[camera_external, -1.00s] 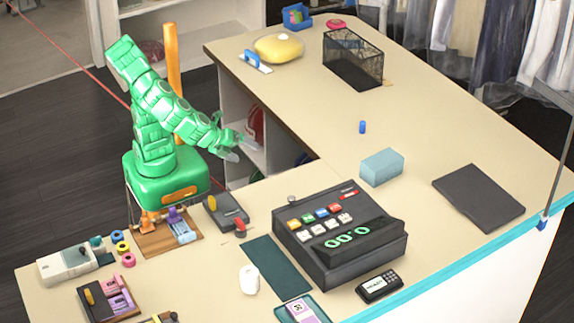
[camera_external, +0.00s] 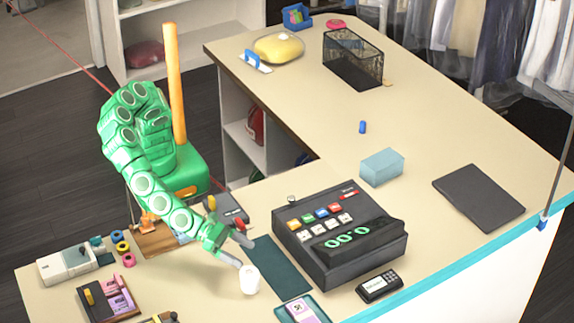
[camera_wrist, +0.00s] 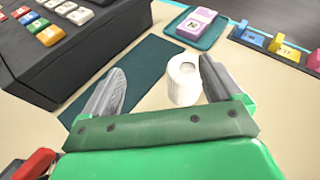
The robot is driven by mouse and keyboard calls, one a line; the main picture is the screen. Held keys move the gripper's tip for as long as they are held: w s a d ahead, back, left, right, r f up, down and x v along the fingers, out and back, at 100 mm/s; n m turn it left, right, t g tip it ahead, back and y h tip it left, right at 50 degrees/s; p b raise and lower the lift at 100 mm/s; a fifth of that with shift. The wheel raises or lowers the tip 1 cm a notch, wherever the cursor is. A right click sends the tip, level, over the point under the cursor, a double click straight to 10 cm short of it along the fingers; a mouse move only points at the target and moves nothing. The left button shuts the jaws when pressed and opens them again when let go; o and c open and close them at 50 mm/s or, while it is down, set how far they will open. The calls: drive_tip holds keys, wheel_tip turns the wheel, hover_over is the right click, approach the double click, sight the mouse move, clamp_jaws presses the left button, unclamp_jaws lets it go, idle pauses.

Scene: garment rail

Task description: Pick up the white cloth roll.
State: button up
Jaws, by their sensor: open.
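The white cloth roll (camera_external: 249,280) stands upright on the counter, just left of the dark green mat. In the wrist view the roll (camera_wrist: 184,80) shows a hole in its top and stands just beyond and between the fingertips, nearer the right finger. My gripper (camera_external: 247,252) is low over the counter beside the roll, with its fingers apart. In the wrist view my gripper (camera_wrist: 160,80) is open and empty. Whether the right finger touches the roll cannot be told.
The black cash register (camera_external: 340,235) stands right of the roll, with the green mat (camera_external: 277,265) between. A small tray with a pink-purple bundle (camera_external: 304,310) lies to the front right. A dark tray (camera_external: 108,298) is at left. Bare counter lies left of the roll.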

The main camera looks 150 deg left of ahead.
sight(259, 284)
drive_tip(key=d+f, duration=0.1)
drive_tip(key=w+d+f+m, duration=0.1)
drive_tip(key=d+f+m+h, duration=0.1)
drive_tip(key=f, duration=0.1)
drive_tip(key=shift+w+d, duration=0.3)
drive_tip(key=shift+w, duration=0.05)
drive_tip(key=shift+x, duration=1.15)
drive_tip(key=x, duration=0.3)
drive_tip(key=shift+s+a+f, duration=0.1)
drive_tip(key=shift+s+a, duration=0.05)
drive_tip(key=shift+a, duration=0.15)
drive_tip(key=shift+x, duration=1)
drive_tip(key=shift+c, duration=0.4)
drive_tip(key=c, duration=1)
